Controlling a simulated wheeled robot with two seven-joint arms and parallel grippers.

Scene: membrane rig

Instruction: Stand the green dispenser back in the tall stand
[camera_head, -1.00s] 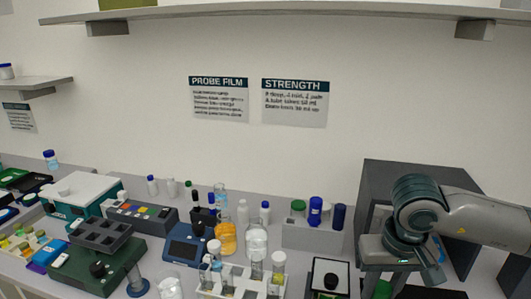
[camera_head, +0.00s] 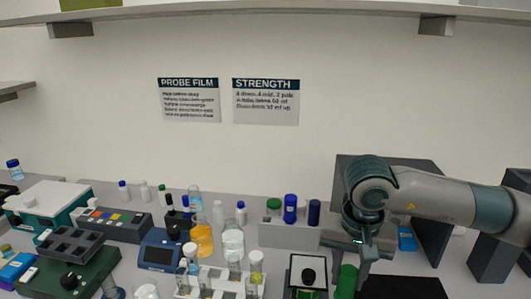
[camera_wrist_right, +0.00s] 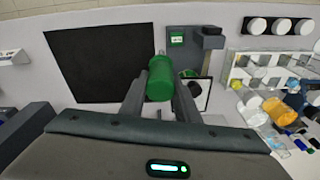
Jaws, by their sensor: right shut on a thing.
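The green dispenser (camera_head: 347,281) is a green cylinder low in the head view, and it also shows in the right wrist view (camera_wrist_right: 160,82). My right gripper (camera_head: 349,268) is shut on it, with one finger on each side; the fingers also show in the wrist view (camera_wrist_right: 160,92). The dispenser's lower end is cut off in the head view. I cannot make out the tall stand with certainty; a dark grey upright piece (camera_wrist_right: 212,38) shows beyond the dispenser in the wrist view. My left gripper is not in view.
A black mat (camera_wrist_right: 100,62) lies left of the dispenser in the wrist view. A white tube rack (camera_head: 208,292), glassware and a grey block with capped bottles (camera_head: 288,234) stand to the left in the head view. Dark grey panels (camera_head: 495,235) stand at right.

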